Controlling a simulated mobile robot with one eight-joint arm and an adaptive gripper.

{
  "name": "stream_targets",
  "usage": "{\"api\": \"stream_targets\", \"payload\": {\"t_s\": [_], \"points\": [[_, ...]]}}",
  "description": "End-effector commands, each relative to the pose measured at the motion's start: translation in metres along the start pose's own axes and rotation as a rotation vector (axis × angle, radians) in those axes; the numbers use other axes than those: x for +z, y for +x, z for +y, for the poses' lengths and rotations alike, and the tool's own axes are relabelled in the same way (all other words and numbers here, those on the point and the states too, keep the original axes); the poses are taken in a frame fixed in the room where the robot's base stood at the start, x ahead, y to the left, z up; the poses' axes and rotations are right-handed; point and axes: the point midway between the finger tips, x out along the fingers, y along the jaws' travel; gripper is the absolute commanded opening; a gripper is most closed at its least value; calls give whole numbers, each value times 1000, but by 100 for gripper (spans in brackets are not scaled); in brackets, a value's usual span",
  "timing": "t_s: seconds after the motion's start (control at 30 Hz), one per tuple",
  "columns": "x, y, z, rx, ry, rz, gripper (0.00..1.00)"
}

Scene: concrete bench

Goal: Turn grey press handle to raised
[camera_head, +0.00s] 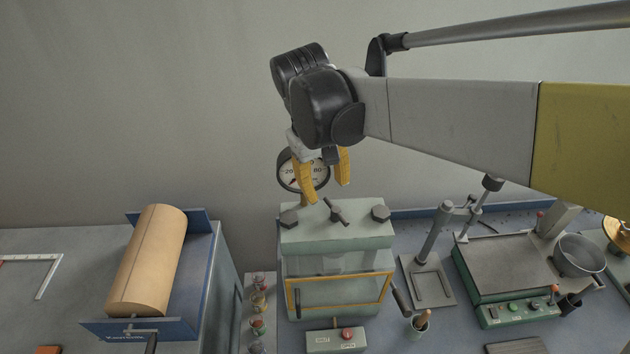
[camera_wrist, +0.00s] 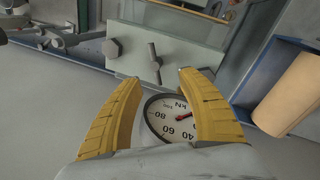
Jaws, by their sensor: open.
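The press (camera_head: 338,240) is a pale green-grey block at the centre of the bench, with a yellow-framed front window (camera_head: 340,292). A dark bar-shaped handle (camera_head: 337,212) sits on its top between two hex bolts; it also shows in the wrist view (camera_wrist: 154,62). A dark grey lever (camera_head: 401,301) slants down at the press's right side; I cannot tell which of the two is the press handle. My gripper (camera_head: 326,191) has yellow fingers, is open and empty, and hangs above the press top, apart from both. It also shows in the wrist view (camera_wrist: 162,76).
A round kN gauge (camera_head: 291,178) stands behind the press, partly hidden by my fingers; it shows between them in the wrist view (camera_wrist: 168,118). A brown roll (camera_head: 147,260) in a blue stand lies left. A hotplate (camera_head: 505,264), a pan (camera_head: 580,254) and a tool cup (camera_head: 417,327) stand right.

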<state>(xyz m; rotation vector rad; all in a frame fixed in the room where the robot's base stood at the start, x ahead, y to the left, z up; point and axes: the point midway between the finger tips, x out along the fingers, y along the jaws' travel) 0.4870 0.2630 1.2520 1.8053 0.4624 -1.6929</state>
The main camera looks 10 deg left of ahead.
Motion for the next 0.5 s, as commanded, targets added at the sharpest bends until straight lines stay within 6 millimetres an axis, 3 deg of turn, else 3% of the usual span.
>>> {"api": "stream_targets", "payload": {"t_s": [0.5], "points": [[1, 88, 1, 6, 3, 1, 47]]}}
